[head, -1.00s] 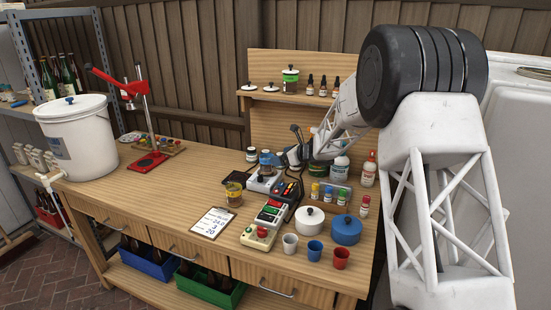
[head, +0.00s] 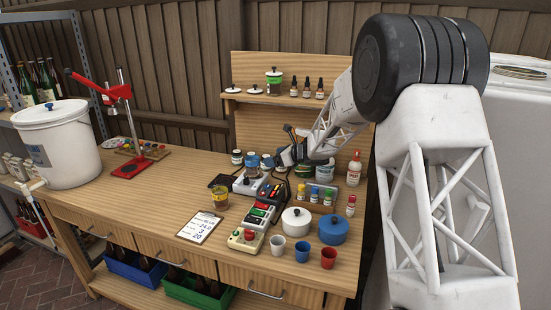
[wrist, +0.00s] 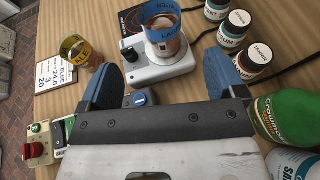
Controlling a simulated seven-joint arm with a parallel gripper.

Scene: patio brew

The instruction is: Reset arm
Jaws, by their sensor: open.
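My gripper (head: 287,157) is over the back middle of the workbench, its blue fingers spread. In the wrist view my gripper (wrist: 165,75) is open, with no object held between its fingers. Beyond the fingers, a glass with a blue "LAGER" label (wrist: 163,32) stands on a white device with a black knob (wrist: 160,66). In the head view the glass (head: 252,163) is just left of the gripper and the device (head: 247,184) below it. Whether the fingers touch anything cannot be told.
A yellow-labelled "ALE" glass (wrist: 80,53) stands left. A green-labelled bottle (wrist: 280,122) and several small jars (wrist: 233,32) crowd the right. Pots (head: 333,229), cups (head: 328,258) and a clipboard (head: 199,227) are in front. The bench's left-middle (head: 150,195) is clear.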

